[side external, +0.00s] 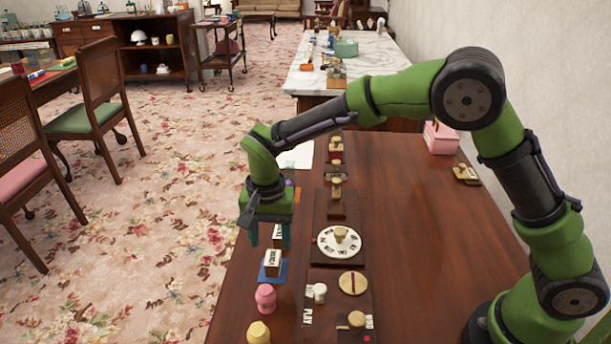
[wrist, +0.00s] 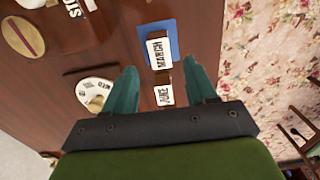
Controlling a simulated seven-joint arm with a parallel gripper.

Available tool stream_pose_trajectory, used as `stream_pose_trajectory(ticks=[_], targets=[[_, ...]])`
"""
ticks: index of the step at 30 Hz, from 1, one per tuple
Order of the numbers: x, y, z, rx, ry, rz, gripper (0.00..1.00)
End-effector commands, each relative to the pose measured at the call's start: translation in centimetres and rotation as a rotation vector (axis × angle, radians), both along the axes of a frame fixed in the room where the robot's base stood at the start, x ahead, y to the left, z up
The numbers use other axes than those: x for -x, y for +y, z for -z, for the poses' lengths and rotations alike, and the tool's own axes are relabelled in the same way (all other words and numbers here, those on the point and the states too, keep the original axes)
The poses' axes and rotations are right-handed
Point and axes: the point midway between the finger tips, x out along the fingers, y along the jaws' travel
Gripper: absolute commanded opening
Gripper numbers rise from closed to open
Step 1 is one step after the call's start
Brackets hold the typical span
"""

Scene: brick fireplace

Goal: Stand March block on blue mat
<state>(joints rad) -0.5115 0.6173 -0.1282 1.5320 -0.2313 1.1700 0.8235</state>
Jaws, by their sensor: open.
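The March block (wrist: 159,53) has a white face lettered MARCH and brown sides. It rests on the blue mat (wrist: 172,28), and both also show in the side external view, block (side external: 273,262) on mat (side external: 264,277). I cannot tell for sure whether it stands or lies. My gripper (wrist: 159,68) is open, fingers pointing down, apart from the March block and just behind it in the side view (side external: 269,236). The June block (wrist: 164,94) shows between the fingers in the wrist view, and is partly hidden by them in the side view.
A pink figure (side external: 265,298) and a yellow one (side external: 258,332) stand in front of the mat. A white dial (side external: 339,241) and dark boards with knobs lie to its right. The table's left edge is close. The tabletop (side external: 430,230) farther right is mostly clear.

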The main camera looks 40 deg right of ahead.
Motion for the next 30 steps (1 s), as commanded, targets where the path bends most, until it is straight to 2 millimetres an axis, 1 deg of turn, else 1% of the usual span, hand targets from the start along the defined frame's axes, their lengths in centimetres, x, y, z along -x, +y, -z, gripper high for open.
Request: stream_pose_trajectory(ticks=[1, 6, 9, 13, 14, 17, 20, 21, 23, 24, 26, 27, 29, 30], targets=[[0.0, 0.0, -1.3, -0.002, -0.005, 0.000, 0.56], [0.0, 0.0, -4.6, -0.001, -0.003, 0.001, 0.56], [0.0, 0.0, -5.9, -0.001, -0.002, 0.000, 0.56], [0.0, -0.2, -7.0, -0.003, -0.003, 0.000, 0.56], [0.1, -0.4, -7.4, -0.006, -0.006, -0.003, 0.56], [0.7, -1.8, -9.1, -0.036, -0.032, -0.021, 0.56], [2.3, -4.3, -11.9, -0.085, -0.089, -0.062, 0.56], [3.3, -5.5, -13.1, -0.105, -0.121, -0.084, 0.56], [4.9, -7.3, -14.7, -0.132, -0.175, -0.121, 0.56], [6.1, -8.4, -15.6, -0.146, -0.212, -0.148, 0.56], [8.0, -9.9, -16.8, -0.158, -0.273, -0.187, 0.56], [9.3, -10.8, -17.3, -0.163, -0.314, -0.211, 0.56], [11.3, -12.1, -18.0, -0.161, -0.377, -0.248, 0.56], [12.7, -12.9, -18.2, -0.154, -0.419, -0.272, 0.56]])
